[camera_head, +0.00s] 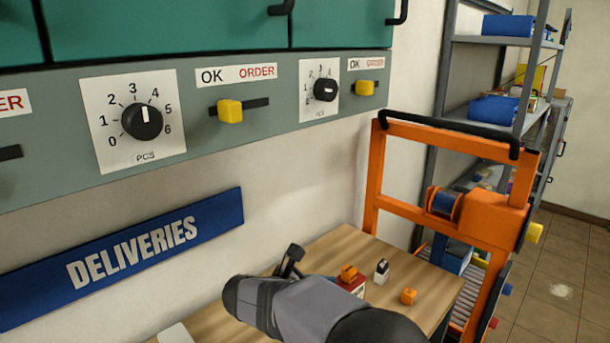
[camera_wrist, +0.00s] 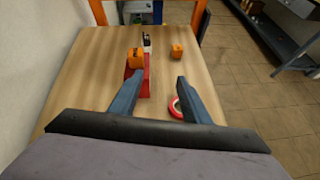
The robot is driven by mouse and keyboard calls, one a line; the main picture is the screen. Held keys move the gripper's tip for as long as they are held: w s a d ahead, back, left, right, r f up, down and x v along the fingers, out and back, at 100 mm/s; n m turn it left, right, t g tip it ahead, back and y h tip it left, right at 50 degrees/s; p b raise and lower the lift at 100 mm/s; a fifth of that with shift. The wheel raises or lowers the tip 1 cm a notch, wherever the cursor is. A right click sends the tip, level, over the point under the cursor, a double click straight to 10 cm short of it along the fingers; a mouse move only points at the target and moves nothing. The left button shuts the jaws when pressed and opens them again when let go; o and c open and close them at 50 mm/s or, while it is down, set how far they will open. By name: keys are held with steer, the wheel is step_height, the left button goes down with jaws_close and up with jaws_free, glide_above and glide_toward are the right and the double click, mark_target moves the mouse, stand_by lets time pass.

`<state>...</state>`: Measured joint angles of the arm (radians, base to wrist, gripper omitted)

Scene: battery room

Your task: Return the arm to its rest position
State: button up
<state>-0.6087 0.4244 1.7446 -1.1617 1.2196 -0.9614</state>
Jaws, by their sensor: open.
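My gripper (camera_wrist: 153,98) is open in the wrist view, its two dark fingers spread above a wooden table (camera_wrist: 90,66). Nothing is held between the fingers. In the head view my arm reaches in from the bottom, and my gripper (camera_head: 290,262) is over the table (camera_head: 340,248), partly hidden by the arm. A red block with an orange piece (camera_wrist: 135,58) on top stands beyond the left finger, which covers part of it. The orange piece also shows in the head view (camera_head: 348,272).
A black-and-white item (camera_head: 381,271) and a small orange block (camera_head: 408,296) stand on the table. A red ring (camera_wrist: 176,107) lies by the right finger. An orange frame (camera_head: 440,134) stands beyond the table; a panel with knobs (camera_head: 230,104) is on the wall above.

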steer(key=s+d+f+m+g+y+p, duration=0.2)
steer(key=s+d+f+m+g, duration=0.1)
steer(key=s+d+m, duration=0.4)
steer(key=s+d+f+m+g+y+p, duration=0.25)
steer(key=s+m+g, duration=0.2)
steer(key=s, duration=0.45)
steer(key=s+a+f+m+y+p, duration=0.1)
steer(key=s+m+y, duration=0.3)
steer(key=s+m, duration=0.6)
steer(key=m+p, duration=0.1)
steer(key=m, duration=0.2)
steer(key=shift+s+a+f+y, duration=0.35)
steer(key=shift+a+f, duration=0.05)
